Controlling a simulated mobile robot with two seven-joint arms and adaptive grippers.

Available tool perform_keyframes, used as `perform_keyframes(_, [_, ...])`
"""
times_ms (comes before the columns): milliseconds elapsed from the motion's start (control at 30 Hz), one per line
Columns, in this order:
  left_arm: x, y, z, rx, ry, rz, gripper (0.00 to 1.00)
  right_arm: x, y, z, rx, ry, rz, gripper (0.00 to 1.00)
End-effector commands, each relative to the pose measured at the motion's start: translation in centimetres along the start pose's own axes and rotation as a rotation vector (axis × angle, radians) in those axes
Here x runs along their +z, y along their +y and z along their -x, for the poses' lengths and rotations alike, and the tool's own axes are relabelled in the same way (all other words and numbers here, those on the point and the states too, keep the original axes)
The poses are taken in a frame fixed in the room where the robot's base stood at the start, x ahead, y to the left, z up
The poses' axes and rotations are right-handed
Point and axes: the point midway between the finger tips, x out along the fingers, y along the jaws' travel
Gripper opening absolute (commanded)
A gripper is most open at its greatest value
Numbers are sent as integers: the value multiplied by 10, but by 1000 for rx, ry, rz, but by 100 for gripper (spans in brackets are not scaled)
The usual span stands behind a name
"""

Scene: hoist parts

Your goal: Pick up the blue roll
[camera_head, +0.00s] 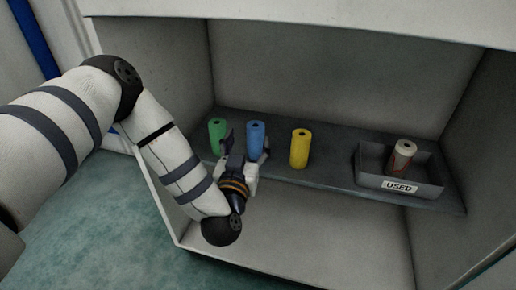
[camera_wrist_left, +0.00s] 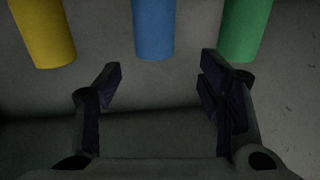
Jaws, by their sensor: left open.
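The blue roll (camera_head: 256,138) stands upright on the dark shelf, between a green roll (camera_head: 217,134) and a yellow roll (camera_head: 300,148). My left gripper (camera_head: 246,148) is in front of the blue roll and hides part of its lower side. In the left wrist view, my left gripper (camera_wrist_left: 158,78) is open and empty. There the blue roll (camera_wrist_left: 154,28) stands ahead of the fingertips, roughly midway between them, with a gap left before it. The yellow roll (camera_wrist_left: 42,32) is at the left and the green roll (camera_wrist_left: 245,30) at the right, near one finger. My right gripper is not in view.
A grey tray (camera_head: 372,180) labelled USED stands on the shelf (camera_head: 335,188) at the right, with a light-topped, brownish roll (camera_head: 402,157) in it. White cabinet walls enclose the shelf at both sides and the back. The shelf between the yellow roll and the tray is clear.

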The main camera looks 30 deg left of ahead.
Motion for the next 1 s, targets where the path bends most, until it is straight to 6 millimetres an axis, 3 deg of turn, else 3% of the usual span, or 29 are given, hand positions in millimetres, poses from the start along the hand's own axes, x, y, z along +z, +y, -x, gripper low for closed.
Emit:
perform_keyframes(400, [7,6,-66,1,-5,-1,62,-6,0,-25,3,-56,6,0])
perform_keyframes(667, [3,7,-71,4,-4,0,62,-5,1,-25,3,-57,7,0])
perform_keyframes(900, [3,7,-70,5,-5,0,10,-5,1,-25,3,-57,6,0])
perform_keyframes(1000, [3,7,-70,5,-5,0,8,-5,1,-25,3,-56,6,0])
